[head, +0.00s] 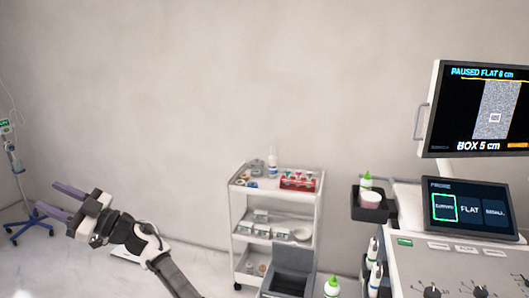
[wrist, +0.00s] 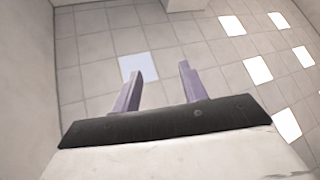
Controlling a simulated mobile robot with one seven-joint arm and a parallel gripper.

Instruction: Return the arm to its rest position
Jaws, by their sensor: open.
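My gripper (head: 60,201) is at the lower left of the head view, at the end of my arm, which reaches in from the bottom. Its two purple-grey fingers point left and are spread apart with nothing between them. In the wrist view the gripper (wrist: 158,85) also shows both fingers apart and empty. Behind them is only a tiled surface with bright square panels. The gripper touches nothing that I can see.
A white trolley (head: 272,206) with supplies stands against the wall in the middle. An ultrasound machine (head: 440,262) with a monitor (head: 478,110) fills the right. A stand on a blue wheeled base (head: 30,229) is at the far left. The wall area above my arm is clear.

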